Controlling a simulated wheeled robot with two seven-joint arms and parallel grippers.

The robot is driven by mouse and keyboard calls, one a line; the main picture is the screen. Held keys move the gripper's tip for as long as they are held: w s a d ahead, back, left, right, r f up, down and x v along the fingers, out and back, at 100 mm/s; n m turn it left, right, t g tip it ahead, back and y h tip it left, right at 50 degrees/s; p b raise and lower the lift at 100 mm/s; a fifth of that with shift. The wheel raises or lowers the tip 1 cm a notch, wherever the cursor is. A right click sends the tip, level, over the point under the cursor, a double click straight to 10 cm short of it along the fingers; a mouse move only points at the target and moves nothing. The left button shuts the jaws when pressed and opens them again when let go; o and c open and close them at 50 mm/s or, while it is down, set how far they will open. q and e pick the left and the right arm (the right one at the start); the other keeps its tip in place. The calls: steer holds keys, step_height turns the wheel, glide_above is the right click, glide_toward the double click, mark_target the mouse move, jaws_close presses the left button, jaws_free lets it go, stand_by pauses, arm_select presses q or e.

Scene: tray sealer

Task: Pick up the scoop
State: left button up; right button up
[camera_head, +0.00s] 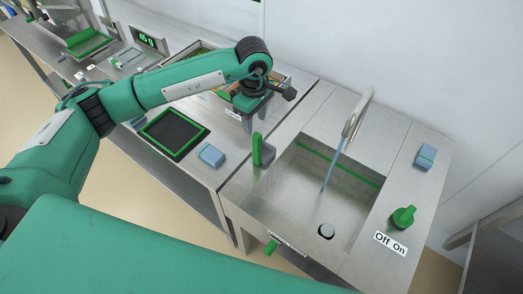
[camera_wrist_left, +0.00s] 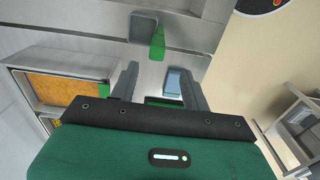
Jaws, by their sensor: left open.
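A grey piece with a green upright handle (camera_head: 258,149) stands at the left edge of the sink; it looks like the scoop, but I cannot be sure. In the left wrist view the green part (camera_wrist_left: 158,42) and grey block (camera_wrist_left: 143,27) show beyond the fingertips. My right gripper is not in view.
A sink (camera_head: 310,190) with a tap (camera_head: 352,120) lies at the right. A green-edged black mat (camera_head: 174,133) and a blue sponge (camera_head: 210,155) lie on the counter. A bin with orange food (camera_wrist_left: 62,88) is left in the wrist view. A green knob (camera_head: 403,216) is at the right.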

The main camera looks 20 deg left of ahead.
mark_target(256, 136)
arm_select(q)
step_height(256, 136, down, 5)
steer(key=shift+f+p, duration=0.2)
steer(key=shift+p, duration=0.25)
steer(key=shift+d+f+p, duration=0.1)
steer(key=shift+f+p, duration=0.3)
steer(key=shift+f, duration=0.15)
steer(key=f, duration=0.1)
steer(key=f+p, duration=0.1)
steer(key=f, duration=0.1)
steer(key=shift+w+d+f, duration=0.1)
steer(key=shift+w+f, duration=0.1)
steer(key=shift+f, duration=0.55)
steer(key=shift+c, duration=0.2)
jaws_close()
